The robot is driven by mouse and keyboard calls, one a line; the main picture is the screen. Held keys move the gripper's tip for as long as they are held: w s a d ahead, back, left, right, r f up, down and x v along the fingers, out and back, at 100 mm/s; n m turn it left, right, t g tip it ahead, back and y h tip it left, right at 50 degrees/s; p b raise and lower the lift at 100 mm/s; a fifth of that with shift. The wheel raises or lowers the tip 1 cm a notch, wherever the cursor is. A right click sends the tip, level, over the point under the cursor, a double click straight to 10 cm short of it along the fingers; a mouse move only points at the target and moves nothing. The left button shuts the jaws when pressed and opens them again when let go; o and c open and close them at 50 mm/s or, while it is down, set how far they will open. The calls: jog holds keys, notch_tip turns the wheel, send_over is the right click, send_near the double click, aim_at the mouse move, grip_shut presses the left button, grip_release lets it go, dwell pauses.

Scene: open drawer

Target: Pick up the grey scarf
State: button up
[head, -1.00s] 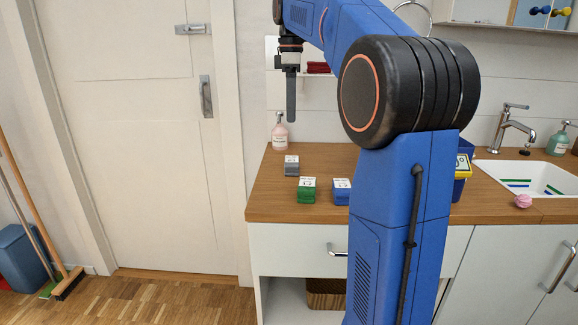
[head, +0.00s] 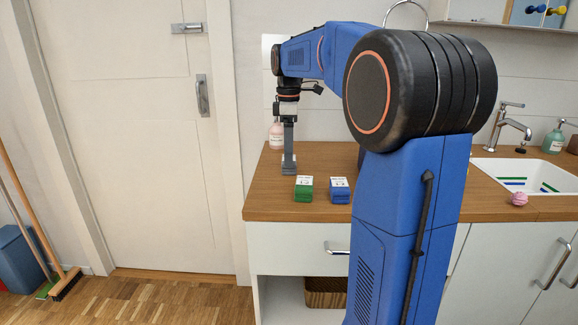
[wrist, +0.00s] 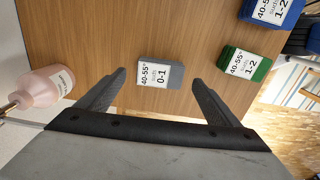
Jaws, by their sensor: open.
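My gripper is open and points down. In the head view my gripper (head: 289,168) is low over the counter in front of the scarf's place and hides most or all of it. I cannot tell the exact height of the fingertips above the counter.
A pink soap bottle (wrist: 40,87) stands close on the other side. A sink (head: 520,178) is far right.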

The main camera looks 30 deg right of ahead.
aim_at(285, 170)
jog(key=shift+f, duration=1.7)
jog(key=c, duration=1.2)
jog(key=shift+o, duration=0.2)
